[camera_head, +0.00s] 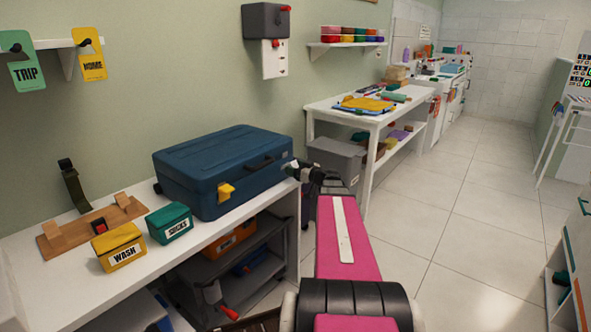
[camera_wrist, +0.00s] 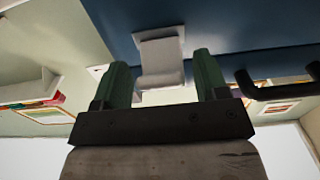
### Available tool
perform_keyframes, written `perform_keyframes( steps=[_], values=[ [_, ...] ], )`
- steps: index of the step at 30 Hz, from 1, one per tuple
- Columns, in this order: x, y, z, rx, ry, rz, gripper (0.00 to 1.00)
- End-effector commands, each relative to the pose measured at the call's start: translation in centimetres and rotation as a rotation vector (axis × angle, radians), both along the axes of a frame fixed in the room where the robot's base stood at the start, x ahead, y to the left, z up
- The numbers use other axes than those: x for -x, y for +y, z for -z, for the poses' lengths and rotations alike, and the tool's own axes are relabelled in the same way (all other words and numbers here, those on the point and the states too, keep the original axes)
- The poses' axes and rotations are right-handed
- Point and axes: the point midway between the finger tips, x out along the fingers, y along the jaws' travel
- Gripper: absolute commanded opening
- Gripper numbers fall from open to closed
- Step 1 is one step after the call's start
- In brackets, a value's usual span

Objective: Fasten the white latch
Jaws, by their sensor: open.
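The white latch (camera_wrist: 160,48) is on the face of the blue suitcase (camera_head: 222,165). In the wrist view, the suitcase (camera_wrist: 225,25) fills the upper part. My gripper (camera_wrist: 162,62) is open, with its two green fingers on either side of the latch's lower part. A gap shows on both sides, and I cannot tell whether either finger touches it. In the head view, my gripper (camera_head: 293,167) is at the suitcase's right front corner and hides most of the latch. I cannot tell whether the latch is fastened. The suitcase lid is down.
A yellow latch (camera_head: 226,191) is on the suitcase front, left of the black handle (camera_head: 260,164). Yellow WASH (camera_head: 119,247) and green SOCKS (camera_head: 169,223) boxes stand on the white bench (camera_head: 200,258). A wooden board (camera_head: 92,226) lies behind them. A grey bin (camera_head: 335,156) stands behind my gripper.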

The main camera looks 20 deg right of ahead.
Motion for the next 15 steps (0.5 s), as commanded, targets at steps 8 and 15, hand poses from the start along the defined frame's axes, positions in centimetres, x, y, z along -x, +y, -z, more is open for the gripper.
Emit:
perform_keyframes(
  steps=[8, 15],
  values=[
    [0.03, -0.02, -0.01, 0.000, 0.000, 0.000, 0.24],
    [0.03, -0.03, -0.10, 0.007, 0.010, 0.001, 0.24]
  ],
)
